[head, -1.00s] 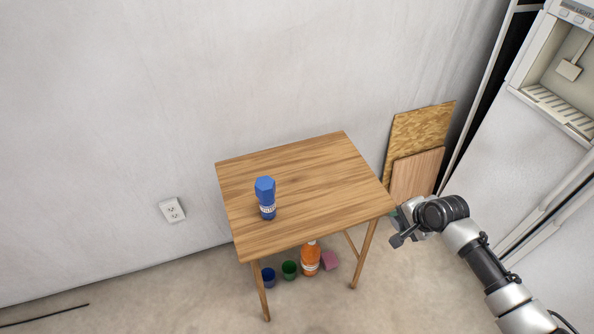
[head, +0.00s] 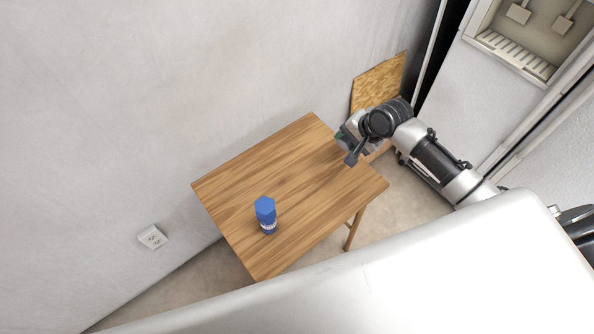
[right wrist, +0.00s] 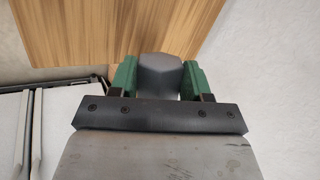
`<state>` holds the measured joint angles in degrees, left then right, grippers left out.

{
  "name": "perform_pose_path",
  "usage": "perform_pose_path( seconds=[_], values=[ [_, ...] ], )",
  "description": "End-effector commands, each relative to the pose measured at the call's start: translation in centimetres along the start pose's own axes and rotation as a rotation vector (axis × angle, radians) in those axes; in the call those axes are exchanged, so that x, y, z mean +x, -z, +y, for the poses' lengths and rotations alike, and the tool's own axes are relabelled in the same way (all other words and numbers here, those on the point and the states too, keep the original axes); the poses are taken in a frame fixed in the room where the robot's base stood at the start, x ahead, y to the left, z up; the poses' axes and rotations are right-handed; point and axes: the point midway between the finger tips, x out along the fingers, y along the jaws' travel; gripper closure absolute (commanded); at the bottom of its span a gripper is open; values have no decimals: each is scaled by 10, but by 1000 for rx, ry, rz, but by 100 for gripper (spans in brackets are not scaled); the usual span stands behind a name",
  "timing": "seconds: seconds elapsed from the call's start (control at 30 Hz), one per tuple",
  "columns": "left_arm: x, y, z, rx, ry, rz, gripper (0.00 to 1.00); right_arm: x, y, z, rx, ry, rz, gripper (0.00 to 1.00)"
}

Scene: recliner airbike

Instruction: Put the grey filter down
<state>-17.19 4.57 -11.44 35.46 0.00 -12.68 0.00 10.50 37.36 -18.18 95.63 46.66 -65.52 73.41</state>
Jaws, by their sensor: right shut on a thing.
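The grey filter (right wrist: 160,75) shows in the right wrist view, held between the green fingers of my right gripper (right wrist: 160,78). Only its grey end shows there; the rest is hidden by the gripper. My left gripper is not in view.
The middle of the tabletop is clear. A wooden board (head: 380,84) leans at the wall behind my right arm. A fridge (head: 515,45) with a dispenser stands at the right.

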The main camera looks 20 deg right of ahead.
Motion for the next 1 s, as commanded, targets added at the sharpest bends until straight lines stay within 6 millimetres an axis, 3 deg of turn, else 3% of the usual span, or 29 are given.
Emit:
perform_pose_path(
  seconds=[0.2, 0.4, 0.57, 0.8, 1.0],
  values=[
    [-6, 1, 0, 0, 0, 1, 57, 35, -50, -2, 0, 3, -5, 87],
    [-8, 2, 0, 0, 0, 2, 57, 60, -81, -2, 0, 2, -2, 87],
    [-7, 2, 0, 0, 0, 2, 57, 68, -90, -1, 0, 2, 0, 87],
    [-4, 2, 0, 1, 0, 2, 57, 97, -90, 15, 1, 1, 1, 87],
    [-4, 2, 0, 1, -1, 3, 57, 101, -90, 18, 0, 3, 1, 87]
  ],
)
